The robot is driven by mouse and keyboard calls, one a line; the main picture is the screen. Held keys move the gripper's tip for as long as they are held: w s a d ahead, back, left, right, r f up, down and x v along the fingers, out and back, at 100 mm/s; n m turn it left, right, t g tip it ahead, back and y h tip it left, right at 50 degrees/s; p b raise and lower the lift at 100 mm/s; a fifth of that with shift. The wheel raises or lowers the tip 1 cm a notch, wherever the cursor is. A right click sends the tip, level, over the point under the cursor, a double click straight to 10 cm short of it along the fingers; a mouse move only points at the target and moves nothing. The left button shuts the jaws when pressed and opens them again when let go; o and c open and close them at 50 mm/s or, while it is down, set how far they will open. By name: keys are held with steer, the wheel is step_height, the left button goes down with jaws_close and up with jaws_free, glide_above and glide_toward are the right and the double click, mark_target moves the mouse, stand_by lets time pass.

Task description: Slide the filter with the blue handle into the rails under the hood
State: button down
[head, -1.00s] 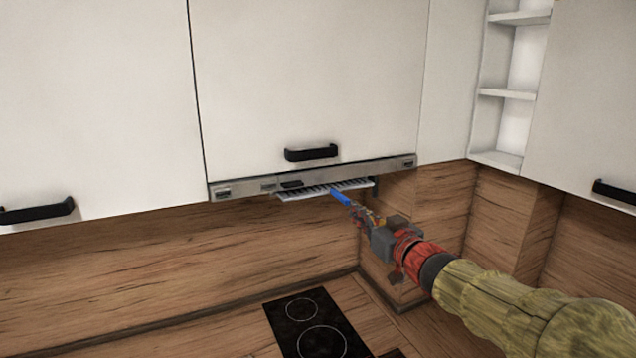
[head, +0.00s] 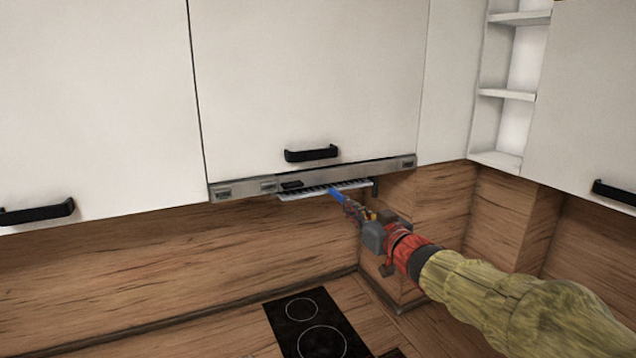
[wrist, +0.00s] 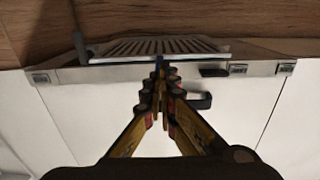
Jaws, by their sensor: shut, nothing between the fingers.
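The slatted filter (head: 300,195) sits under the front edge of the hood (head: 240,188), with its front part showing below the steel strip. It also shows in the wrist view (wrist: 180,46). Its blue handle (head: 336,195) points out toward my gripper (head: 350,207). In the wrist view my gripper (wrist: 160,70) has its fingers together, with the tips at the blue handle, of which only a sliver shows. The fingers are shut with nothing between them; whether the tips touch the handle I cannot tell. The rails are hidden under the hood.
A dark bracket (head: 375,188) hangs at the filter's right end. White cabinets with black handles (head: 311,153) are above the hood. A black hob (head: 315,325) lies on the counter below. The space between hood and hob is open.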

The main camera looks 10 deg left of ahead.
mark_target(342, 196)
steer(key=shift+p+x, duration=0.45)
steer(key=shift+x, duration=2.15)
steer(key=shift+s+d+f, duration=0.1)
steer(key=f+b+v, duration=0.1)
steer(key=v, duration=0.9)
steer(key=shift+f, duration=0.4)
